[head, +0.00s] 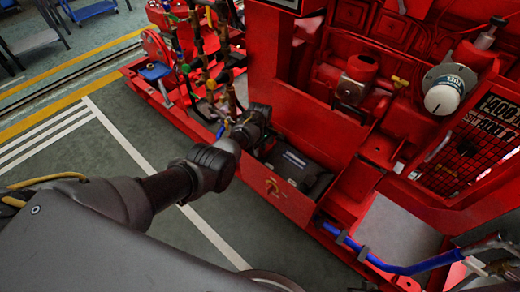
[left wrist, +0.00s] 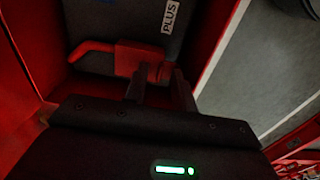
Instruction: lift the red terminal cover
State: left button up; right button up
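The red terminal cover (left wrist: 135,57) sits on the top of the dark battery (left wrist: 100,18), beside a white label reading PLUS; a bent red piece sticks out from it to the left. The battery also shows in the head view (head: 297,172), in a red tray. My left gripper (left wrist: 157,70) is over the cover, its two dark fingers apart with a small red part of the cover between their tips. I cannot tell whether the fingers press on it. In the head view my left gripper (head: 247,133) is dark and partly hidden at the battery's far end. My right gripper is not seen.
The red engine frame (head: 290,200) closes in around the battery. Pipes and valves (head: 205,60) stand just beyond my left wrist. A blue hose (head: 390,265) runs along the lower right. The grey floor on the left is open.

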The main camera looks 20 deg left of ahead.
pick_arm(q)
grip_shut()
dwell(1.4)
